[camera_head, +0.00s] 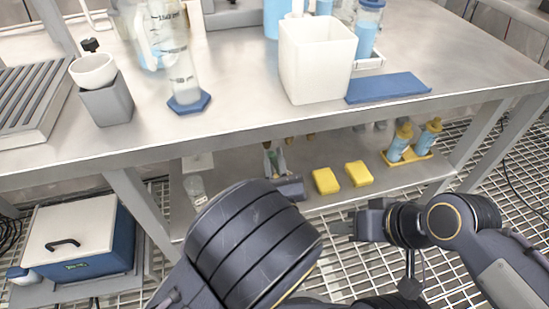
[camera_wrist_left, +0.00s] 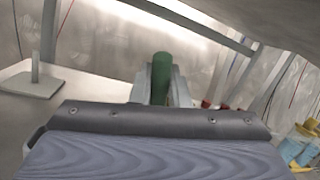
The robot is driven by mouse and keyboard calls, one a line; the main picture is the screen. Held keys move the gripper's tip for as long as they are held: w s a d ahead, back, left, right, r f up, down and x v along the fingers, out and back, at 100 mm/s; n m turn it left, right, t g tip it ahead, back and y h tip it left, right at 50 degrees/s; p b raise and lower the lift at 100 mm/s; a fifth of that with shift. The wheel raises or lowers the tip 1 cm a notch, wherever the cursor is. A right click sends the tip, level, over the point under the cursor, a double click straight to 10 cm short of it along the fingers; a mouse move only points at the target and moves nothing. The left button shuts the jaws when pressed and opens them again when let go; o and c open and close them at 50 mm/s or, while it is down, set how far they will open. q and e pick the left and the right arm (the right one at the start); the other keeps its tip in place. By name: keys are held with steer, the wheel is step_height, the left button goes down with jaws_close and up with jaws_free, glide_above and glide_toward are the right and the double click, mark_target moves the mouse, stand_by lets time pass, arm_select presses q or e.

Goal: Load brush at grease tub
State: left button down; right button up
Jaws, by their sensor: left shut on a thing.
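My left gripper (camera_head: 274,160) is at the lower shelf, just below the front edge of the steel bench. It is shut on a green cylindrical handle (camera_wrist_left: 161,78), which stands up between the fingers in the left wrist view. I take it for the brush; its bristles are not visible. My right gripper (camera_head: 345,228) is in front of the shelf at the right, apart from everything; its finger gap is too small to tell. I cannot pick out a grease tub for sure. Small reddish items (camera_wrist_left: 224,106) show beyond the left fingers, partly hidden.
The lower shelf (camera_head: 330,200) holds two yellow blocks (camera_head: 341,177) and blue bottles with yellow tops (camera_head: 399,143). On the bench (camera_head: 235,110) stand a white square bin (camera_head: 316,62), a glass cylinder (camera_head: 180,65) and a white bowl on a grey block (camera_head: 93,71). A blue-white cooler (camera_head: 75,240) sits lower left.

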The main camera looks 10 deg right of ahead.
arm_select(q)
steer(key=shift+f+b, duration=0.55)
steer(key=shift+f, duration=0.2)
stand_by(1.5)
steer(key=shift+r, duration=0.1)
step_height(320, 180, up, 7)
steer(key=p, duration=0.5)
steer(key=shift+p, duration=0.35)
stand_by(0.6)
